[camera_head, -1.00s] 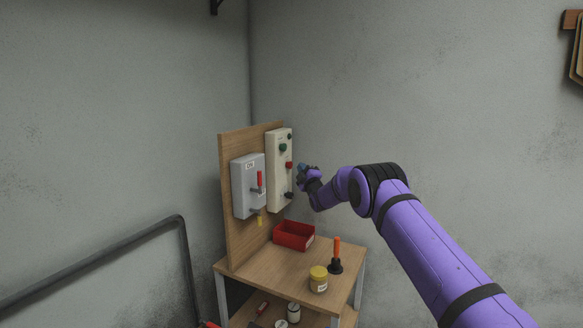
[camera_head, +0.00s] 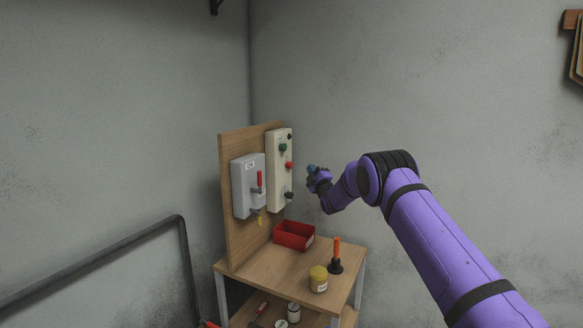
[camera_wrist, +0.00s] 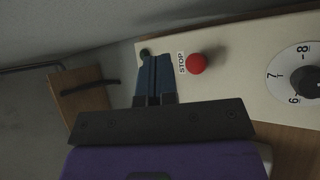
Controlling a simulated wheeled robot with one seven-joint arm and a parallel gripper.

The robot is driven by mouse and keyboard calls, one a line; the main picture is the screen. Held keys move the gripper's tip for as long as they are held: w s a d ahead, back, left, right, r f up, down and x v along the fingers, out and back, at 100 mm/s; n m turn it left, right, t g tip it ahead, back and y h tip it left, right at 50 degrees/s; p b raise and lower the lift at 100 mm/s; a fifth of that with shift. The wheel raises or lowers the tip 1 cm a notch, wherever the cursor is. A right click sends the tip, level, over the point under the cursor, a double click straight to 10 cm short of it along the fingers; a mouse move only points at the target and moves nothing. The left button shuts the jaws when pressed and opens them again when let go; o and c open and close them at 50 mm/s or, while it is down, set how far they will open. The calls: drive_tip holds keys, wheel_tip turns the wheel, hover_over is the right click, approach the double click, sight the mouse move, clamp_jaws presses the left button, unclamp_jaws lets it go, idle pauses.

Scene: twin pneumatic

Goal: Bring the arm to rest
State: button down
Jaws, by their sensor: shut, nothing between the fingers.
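My purple arm reaches in from the right in the head view. My gripper (camera_head: 312,169) is in the air to the right of the white control panel (camera_head: 274,190), apart from it. In the wrist view the two blue fingers (camera_wrist: 154,78) are together with nothing between them. Beyond them the panel shows a red button (camera_wrist: 196,64) beside a STOP label, a green button (camera_wrist: 144,55) partly behind the fingers, and a dark dial (camera_wrist: 308,80) with numbers.
A wooden backboard (camera_head: 238,240) carries the panel and a grey switch box (camera_head: 243,200) with a red lever. On the bench (camera_head: 262,275) are a red bin (camera_head: 293,237), a yellow-lidded jar (camera_head: 318,280) and an orange-handled tool (camera_head: 337,250). Air to the right is free.

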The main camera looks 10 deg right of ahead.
drive_tip(key=s+d+r+m+g+h, duration=0.2)
drive_tip(key=s+r+m, duration=0.15)
drive_tip(key=r, duration=0.45)
drive_tip(key=s+d+r+m+g+h, duration=0.1)
drive_tip(key=s+r+m+g+h, duration=0.1)
drive_tip(key=s+r, duration=0.45)
drive_tip(key=s+d+r+m+g+h, duration=0.1)
drive_tip(key=s+r+m+g, duration=0.1)
drive_tip(key=s+r, duration=0.4)
drive_tip(key=s+d+r+m+g+h, duration=0.1)
drive_tip(key=s+r+m+g, duration=0.15)
drive_tip(key=s, duration=0.65)
drive_tip(key=s+m+g, duration=0.4)
drive_tip(key=s, duration=2.1)
drive_tip(key=s+f+m+g, duration=0.1)
drive_tip(key=s+f, duration=0.3)
drive_tip(key=s, duration=0.8)
drive_tip(key=s+f+m+g, duration=0.2)
drive_tip(key=s+f, duration=0.3)
drive_tip(key=s, duration=0.8)
drive_tip(key=shift+f+g, duration=0.15)
drive_tip(key=shift+g, duration=0.7)
drive_tip(key=c, duration=1.8)
unclamp_jaws()
drive_tip(key=shift+w, duration=0.1)
drive_tip(key=shift+c, duration=0.2)
